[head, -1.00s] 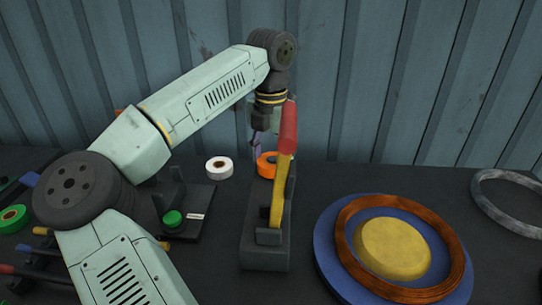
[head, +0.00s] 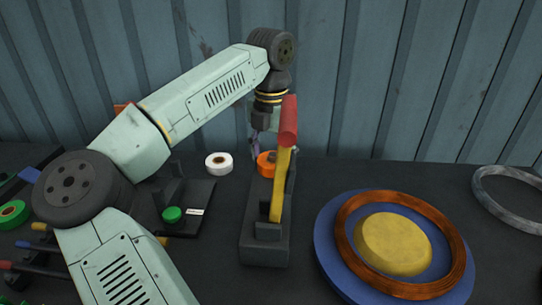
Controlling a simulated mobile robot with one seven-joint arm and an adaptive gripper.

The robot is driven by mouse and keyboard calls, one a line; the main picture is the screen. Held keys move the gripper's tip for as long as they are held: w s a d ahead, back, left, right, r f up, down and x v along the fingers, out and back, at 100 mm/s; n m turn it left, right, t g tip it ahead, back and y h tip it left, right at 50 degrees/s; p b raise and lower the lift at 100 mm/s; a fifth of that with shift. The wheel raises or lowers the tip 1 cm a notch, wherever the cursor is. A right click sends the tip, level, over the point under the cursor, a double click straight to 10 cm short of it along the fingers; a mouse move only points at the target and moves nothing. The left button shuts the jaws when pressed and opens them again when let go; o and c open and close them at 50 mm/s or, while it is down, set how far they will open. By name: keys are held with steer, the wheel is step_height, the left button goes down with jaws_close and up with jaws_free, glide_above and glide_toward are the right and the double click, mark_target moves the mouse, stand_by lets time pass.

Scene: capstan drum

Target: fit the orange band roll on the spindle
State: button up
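The orange band roll (head: 266,164) lies on the dark bench behind a black stand. The stand holds a yellow lever with a red grip (head: 284,160), which hides the roll's right part. My gripper (head: 256,146) points down just above and slightly left of the orange roll. Its fingers are small and partly hidden, so I cannot tell whether they are open or touching the roll. No spindle can be made out for certain; a black fixture with a green knob (head: 172,214) and an upright post stands left of the lever stand.
A white roll (head: 219,164) lies left of the orange one. A green roll (head: 14,214) is at the far left, near several coloured-handled tools. A blue drum (head: 330,262) with a copper coil and yellow centre fills the right. A grey ring (head: 508,190) lies beyond it.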

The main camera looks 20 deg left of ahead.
steer(key=o, duration=0.3)
step_height(320, 180, up, 12)
stand_by(0.7)
